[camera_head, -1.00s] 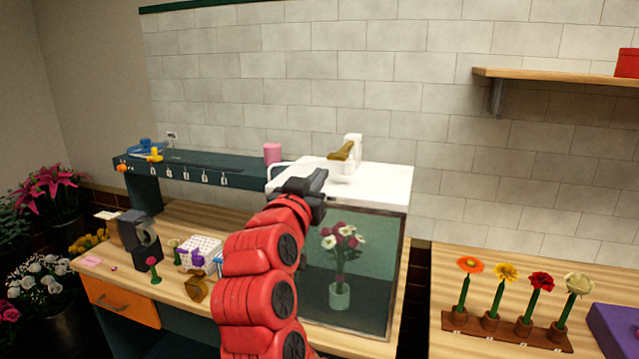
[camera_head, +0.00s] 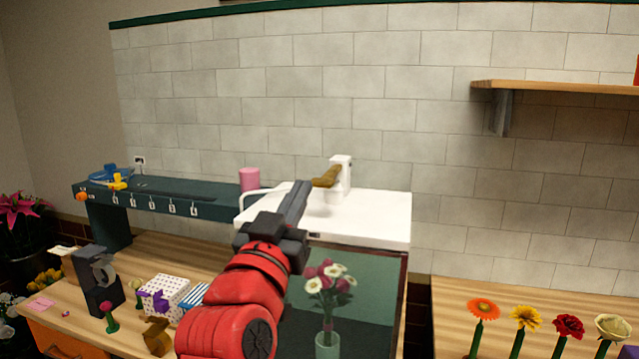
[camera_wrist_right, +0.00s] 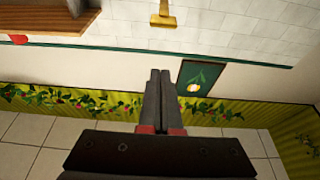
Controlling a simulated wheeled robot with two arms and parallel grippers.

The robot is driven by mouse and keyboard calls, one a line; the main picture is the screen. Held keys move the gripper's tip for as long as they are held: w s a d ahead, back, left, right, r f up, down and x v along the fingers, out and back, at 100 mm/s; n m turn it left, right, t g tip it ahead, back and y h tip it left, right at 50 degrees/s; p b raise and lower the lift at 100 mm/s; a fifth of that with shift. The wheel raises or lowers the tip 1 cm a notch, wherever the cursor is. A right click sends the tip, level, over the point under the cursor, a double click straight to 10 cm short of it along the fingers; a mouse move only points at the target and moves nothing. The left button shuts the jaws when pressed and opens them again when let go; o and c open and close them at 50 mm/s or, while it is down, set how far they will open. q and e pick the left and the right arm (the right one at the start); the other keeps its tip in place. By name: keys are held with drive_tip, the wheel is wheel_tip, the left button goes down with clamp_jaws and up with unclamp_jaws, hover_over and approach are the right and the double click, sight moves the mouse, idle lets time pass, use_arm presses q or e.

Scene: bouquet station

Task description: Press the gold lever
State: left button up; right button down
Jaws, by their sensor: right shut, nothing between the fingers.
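The gold lever (camera_head: 326,177) sticks out to the left from a white post on top of the white cabinet (camera_head: 370,218). It also shows in the right wrist view (camera_wrist_right: 163,19), near the top edge, beyond my fingertips. My right gripper (camera_head: 302,186) is shut and empty, with its fingers pointing up over the cabinet top. In the head view its tips are just left of the lever, with a small gap between them. In the right wrist view the shut fingers (camera_wrist_right: 160,72) point toward the lever. My left gripper is not in view.
A glass-fronted compartment below the cabinet top holds a vase of flowers (camera_head: 327,345). Gift boxes (camera_head: 165,293) lie on the wooden counter. A wall shelf (camera_head: 560,87) is at upper right.

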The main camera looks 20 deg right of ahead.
wheel_tip(320, 180, up, 4)
drive_tip(key=f+p, duration=0.1)
drive_tip(key=p, duration=0.2)
hover_over(319, 226)
wheel_tip(319, 226, down, 2)
drive_tip(key=shift+a+f+p, duration=0.1)
drive_tip(key=shift+f+p, duration=0.15)
drive_tip(key=shift+p, duration=0.1)
drive_tip(key=shift+f, duration=0.65)
drive_tip(key=shift+t+h, duration=0.3)
drive_tip(key=shift+t, duration=0.2)
wheel_tip(319, 226, down, 6)
drive_tip(key=b, duration=1)
drive_tip(key=shift+w+f, duration=0.1)
drive_tip(key=shift+w, duration=0.05)
